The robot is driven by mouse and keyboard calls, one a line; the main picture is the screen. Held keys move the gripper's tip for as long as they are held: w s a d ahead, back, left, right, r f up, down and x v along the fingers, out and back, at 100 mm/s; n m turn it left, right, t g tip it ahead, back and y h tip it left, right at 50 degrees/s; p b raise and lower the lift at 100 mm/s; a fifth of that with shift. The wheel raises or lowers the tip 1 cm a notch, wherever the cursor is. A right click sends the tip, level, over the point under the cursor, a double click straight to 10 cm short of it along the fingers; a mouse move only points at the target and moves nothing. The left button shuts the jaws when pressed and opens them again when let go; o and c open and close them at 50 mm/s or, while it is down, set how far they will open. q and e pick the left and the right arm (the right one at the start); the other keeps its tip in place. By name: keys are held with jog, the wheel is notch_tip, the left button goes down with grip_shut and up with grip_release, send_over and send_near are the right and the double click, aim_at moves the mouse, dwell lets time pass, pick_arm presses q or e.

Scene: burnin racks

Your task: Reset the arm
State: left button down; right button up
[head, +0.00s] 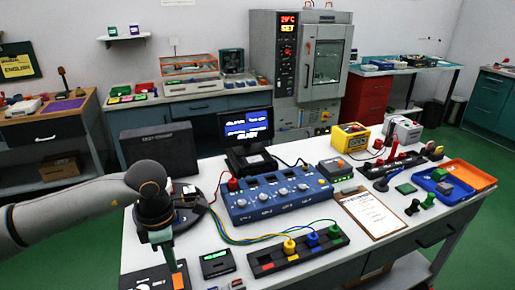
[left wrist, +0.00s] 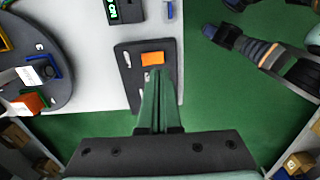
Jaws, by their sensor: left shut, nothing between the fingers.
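My left gripper (head: 179,278) points down at the front left corner of the white table (head: 200,240). Its green fingers are shut with nothing between them. They also show in the left wrist view (left wrist: 155,80), over a dark board (left wrist: 135,73) with an orange block or label on it. I cannot tell whether the fingertips touch the board. The same dark board (head: 140,281) shows in part behind the gripper in the head view.
Right of my gripper are a small black device (head: 217,263), a black tray (head: 300,259) with coloured plugs and wires, and a blue test unit (head: 275,199). A clipboard (head: 370,212) and blue-orange bin (head: 467,176) lie farther right. A monitor (head: 246,128) stands behind.

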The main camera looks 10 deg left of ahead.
pick_arm(q)
jog(key=s+d+n+g+h, duration=0.15)
jog(key=s+d+h, duration=0.3)
jog(key=d, duration=0.65)
jog(key=s+d+g+h, duration=0.25)
jog(key=d+h, duration=0.35)
jog(key=d, duration=0.5)
jog(key=w+d+r+n+t+h+p, duration=0.1)
jog(key=w+d+r+n+t+h, duration=0.2)
jog(key=d+r+n+t+h, duration=0.7)
jog(key=w+a+f+n+t+y, duration=0.3)
jog(key=a+f+n+t+y, duration=0.3)
jog(key=n, duration=0.6)
jog(key=w+a+f+n+t+y, duration=0.2)
jog(key=a+f+n+t+y, duration=0.25)
jog(key=a+f+n, duration=0.5)
jog(key=s+a+f+n+g+y, duration=0.3)
jog(key=s+f+n, duration=0.3)
jog(key=f, duration=0.3)
jog(key=s+a+f+n+g+y+p, duration=0.1)
jog(key=s+a+f+n+g+y, duration=0.3)
jog(key=s+f, duration=0.4)
jog(key=a+f+n, duration=0.1)
jog(key=n, duration=0.1)
jog(key=shift+s+n+y, duration=0.25)
jog(key=shift+n+y, duration=0.15)
